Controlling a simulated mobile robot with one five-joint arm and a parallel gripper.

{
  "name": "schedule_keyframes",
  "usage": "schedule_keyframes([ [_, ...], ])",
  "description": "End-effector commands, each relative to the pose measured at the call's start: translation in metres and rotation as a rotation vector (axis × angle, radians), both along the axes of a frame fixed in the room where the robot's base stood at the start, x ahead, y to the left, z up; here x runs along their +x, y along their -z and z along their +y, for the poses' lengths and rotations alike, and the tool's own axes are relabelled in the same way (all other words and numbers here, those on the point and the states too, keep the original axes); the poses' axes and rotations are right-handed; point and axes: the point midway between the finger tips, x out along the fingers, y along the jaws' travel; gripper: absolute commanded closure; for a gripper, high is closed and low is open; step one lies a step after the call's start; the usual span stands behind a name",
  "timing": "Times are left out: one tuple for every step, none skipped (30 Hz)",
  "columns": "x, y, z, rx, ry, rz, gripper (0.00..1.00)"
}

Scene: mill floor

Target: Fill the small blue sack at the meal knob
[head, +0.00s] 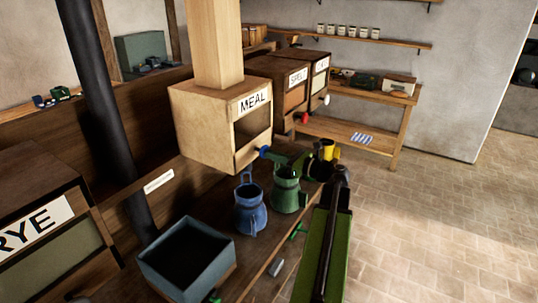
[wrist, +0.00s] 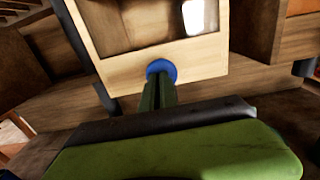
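The meal bin (head: 207,132) is a pale wooden box labelled MEAL, with a window and a blue knob (head: 263,152) low on its front. The knob also shows in the wrist view (wrist: 162,68), straight ahead of my gripper (wrist: 157,82). Its green fingers are together, with their tips at the knob's lower part; whether they touch it I cannot tell. The small blue sack (head: 249,209) stands upright on the bench, below and in front of the meal bin. A green sack (head: 286,193) stands just right of it. The wrist view does not show the sacks.
A grey-blue open box (head: 187,261) sits on the bench at front left, near the RYE bin (head: 40,240). A dark pole (head: 100,110) rises at left. A SPELT bin (head: 293,98) and a yellow object (head: 328,150) are farther back. Tiled floor (head: 440,225) is clear at right.

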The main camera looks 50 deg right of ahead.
Motion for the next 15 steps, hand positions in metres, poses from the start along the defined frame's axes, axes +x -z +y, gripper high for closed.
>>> schedule_keyframes([
  [-0.010,0.000,-0.002,0.000,0.002,-0.001,1.00],
  [-0.020,0.000,-0.004,0.000,0.004,-0.001,1.00],
  [-0.031,0.000,-0.007,0.000,0.007,-0.001,1.00],
  [-0.038,0.000,-0.008,0.000,0.006,-0.001,1.00],
  [-0.045,0.000,-0.009,0.000,0.007,-0.001,1.00],
  [-0.054,0.000,-0.010,0.000,0.005,-0.001,1.00],
  [-0.061,0.000,-0.011,0.000,0.006,-0.001,1.00],
  [-0.067,0.000,-0.012,0.000,0.005,-0.001,1.00],
  [-0.074,0.000,-0.013,0.000,0.004,-0.001,1.00],
  [-0.080,0.000,-0.014,0.000,0.005,-0.001,1.00],
  [-0.084,0.000,-0.014,0.000,0.003,-0.001,1.00],
  [-0.089,0.000,-0.015,0.000,0.002,-0.001,1.00],
  [-0.093,0.000,-0.016,0.000,0.003,-0.001,1.00],
  [-0.096,0.000,-0.017,0.000,0.003,-0.001,1.00],
  [-0.099,0.000,-0.017,0.000,0.002,-0.001,1.00],
])
